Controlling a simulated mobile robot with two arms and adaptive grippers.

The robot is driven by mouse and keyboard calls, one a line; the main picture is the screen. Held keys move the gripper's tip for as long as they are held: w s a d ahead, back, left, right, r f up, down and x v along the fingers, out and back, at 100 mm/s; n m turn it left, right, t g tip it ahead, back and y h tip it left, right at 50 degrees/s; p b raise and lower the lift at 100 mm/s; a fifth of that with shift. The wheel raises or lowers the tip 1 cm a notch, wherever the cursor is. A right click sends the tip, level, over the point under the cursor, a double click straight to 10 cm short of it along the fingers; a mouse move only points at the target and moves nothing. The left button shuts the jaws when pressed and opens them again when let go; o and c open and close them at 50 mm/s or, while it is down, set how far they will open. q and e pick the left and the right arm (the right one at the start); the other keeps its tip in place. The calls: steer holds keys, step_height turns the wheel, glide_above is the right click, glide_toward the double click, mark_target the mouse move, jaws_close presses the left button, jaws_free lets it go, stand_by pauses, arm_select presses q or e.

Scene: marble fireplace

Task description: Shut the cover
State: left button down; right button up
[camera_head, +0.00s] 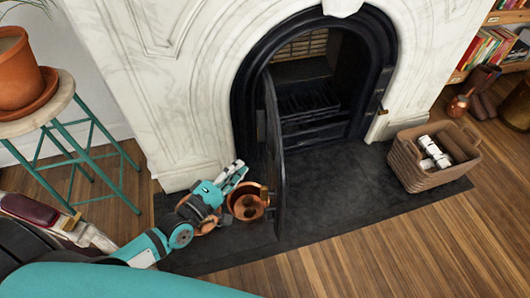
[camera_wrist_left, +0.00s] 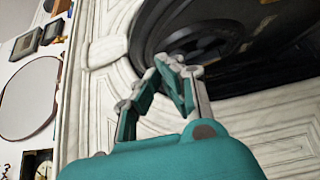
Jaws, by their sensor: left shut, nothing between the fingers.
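The cover (camera_head: 275,160) is a dark arched fireplace door. It stands wide open, swung out from the left side of the black firebox surround (camera_head: 243,90), and is seen nearly edge-on. The firebox opening (camera_head: 310,100) is uncovered. My left gripper (camera_head: 238,169) is shut and empty, low on the left of the cover, in front of the marble. I cannot tell whether it touches the cover. In the left wrist view its fingertips (camera_wrist_left: 178,65) are together in front of white marble and dark curved metal. My right gripper is not in view.
A copper pot (camera_head: 247,204) stands on the dark hearth (camera_head: 340,190), close to the left of the cover. A wicker basket (camera_head: 420,178) with rolled items is at the right. A teal stool (camera_head: 75,150) with a potted plant is at the left.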

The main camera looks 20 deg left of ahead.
arm_select(q)
glide_toward(275, 143)
steer(key=w+a, duration=0.2)
steer(key=w, duration=0.1)
steer(key=shift+w+d+r, duration=0.1)
steer(key=shift+w+d, duration=0.15)
steer(key=shift+d, duration=0.35)
steer(key=shift+w+d, duration=0.25)
steer(key=shift+d, duration=0.35)
steer(key=shift+w+d+r, duration=0.1)
steer(key=shift+w+d, duration=0.2)
steer(key=shift+d, duration=0.3)
